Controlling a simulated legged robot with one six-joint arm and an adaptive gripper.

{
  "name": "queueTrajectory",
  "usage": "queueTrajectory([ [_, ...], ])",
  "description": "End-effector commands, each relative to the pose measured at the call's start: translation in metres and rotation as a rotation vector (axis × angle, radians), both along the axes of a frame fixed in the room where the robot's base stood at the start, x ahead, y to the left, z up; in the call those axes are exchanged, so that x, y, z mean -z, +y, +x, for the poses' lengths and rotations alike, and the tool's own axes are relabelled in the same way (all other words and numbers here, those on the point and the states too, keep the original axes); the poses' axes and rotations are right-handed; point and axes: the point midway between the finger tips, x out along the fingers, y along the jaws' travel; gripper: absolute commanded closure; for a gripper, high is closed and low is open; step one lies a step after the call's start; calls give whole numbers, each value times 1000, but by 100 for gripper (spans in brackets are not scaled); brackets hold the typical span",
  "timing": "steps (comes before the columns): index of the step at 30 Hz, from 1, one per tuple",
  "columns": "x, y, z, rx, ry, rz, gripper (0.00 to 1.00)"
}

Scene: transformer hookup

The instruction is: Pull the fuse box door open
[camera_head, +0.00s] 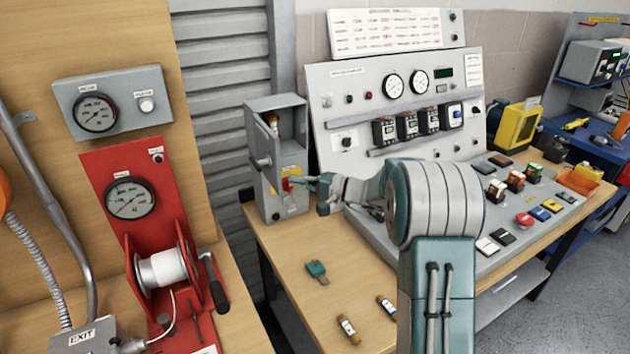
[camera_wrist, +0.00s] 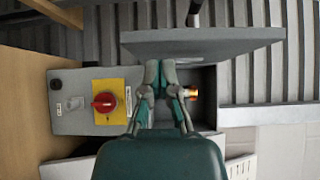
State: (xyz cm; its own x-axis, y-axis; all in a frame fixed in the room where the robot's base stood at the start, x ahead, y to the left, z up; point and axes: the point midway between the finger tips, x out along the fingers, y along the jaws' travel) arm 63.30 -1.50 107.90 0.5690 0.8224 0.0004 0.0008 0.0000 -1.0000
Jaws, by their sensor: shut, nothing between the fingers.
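The grey fuse box (camera_head: 291,204) stands at the back left of the wooden bench. Its door (camera_head: 258,150) is swung outward to the left, and the inside with a fuse (camera_head: 272,120) shows. In the wrist view the door (camera_wrist: 200,43) juts out along the top, with its dark handle (camera_wrist: 194,14) on the outer face. The fuse (camera_wrist: 189,93) sits in the open compartment there. My gripper (camera_head: 297,181) is shut and empty in front of the box. In the wrist view its fingertips (camera_wrist: 160,66) lie close to the door's inner side; contact is unclear.
A red rotary switch (camera_wrist: 104,102) on a yellow plate is beside the compartment. The sloped control console (camera_head: 350,125) stands right of the box. A green connector (camera_head: 316,270) and two fuses (camera_head: 348,329) lie on the bench (camera_head: 290,320). A red reel stand (camera_head: 135,200) is at left.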

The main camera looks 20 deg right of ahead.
Motion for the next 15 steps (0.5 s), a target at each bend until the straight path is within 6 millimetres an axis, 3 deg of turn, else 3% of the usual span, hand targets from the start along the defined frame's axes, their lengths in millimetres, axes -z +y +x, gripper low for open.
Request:
queueTrajectory([
  [4, 1, 10, -2, 0, 2, 0, 100],
  [15, 1, 13, -3, 0, 1, 0, 100],
])
